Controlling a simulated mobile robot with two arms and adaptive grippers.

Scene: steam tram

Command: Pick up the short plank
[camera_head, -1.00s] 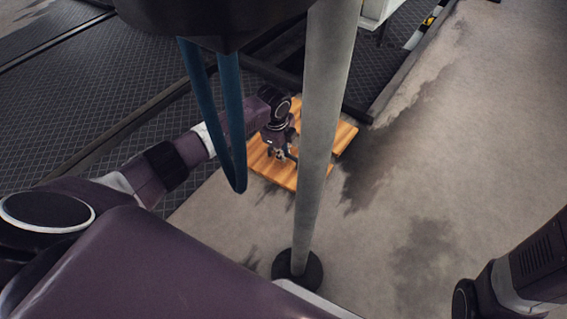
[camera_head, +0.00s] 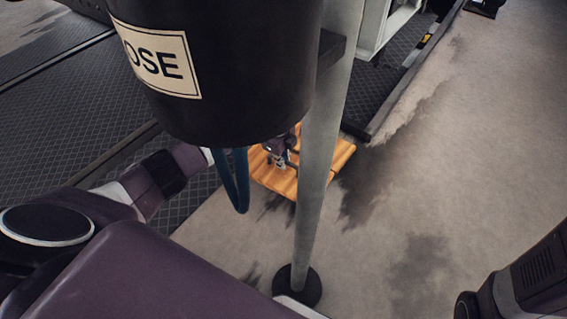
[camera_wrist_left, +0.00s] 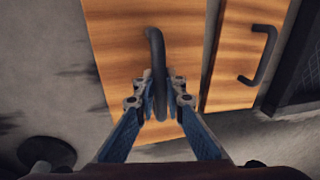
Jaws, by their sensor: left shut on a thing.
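Orange-brown wooden planks lie side by side on the floor in the head view, partly hidden by a grey post. My left gripper (camera_head: 281,162) is over the nearer plank (camera_head: 274,180). In the left wrist view my left gripper (camera_wrist_left: 159,92) is shut on the black handle (camera_wrist_left: 157,48) of this plank (camera_wrist_left: 112,50). A second plank (camera_wrist_left: 232,60) with its own black handle (camera_wrist_left: 262,55) lies beside it on the right. I cannot tell from these views whether the held plank rests on the floor. My right gripper is not in view.
The grey post (camera_head: 328,130) with a round black foot (camera_head: 297,287) stands before the planks. A black container (camera_head: 215,75) with a white label and a hanging blue loop (camera_head: 238,185) hides part of my left arm. Open floor (camera_head: 450,180) lies right.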

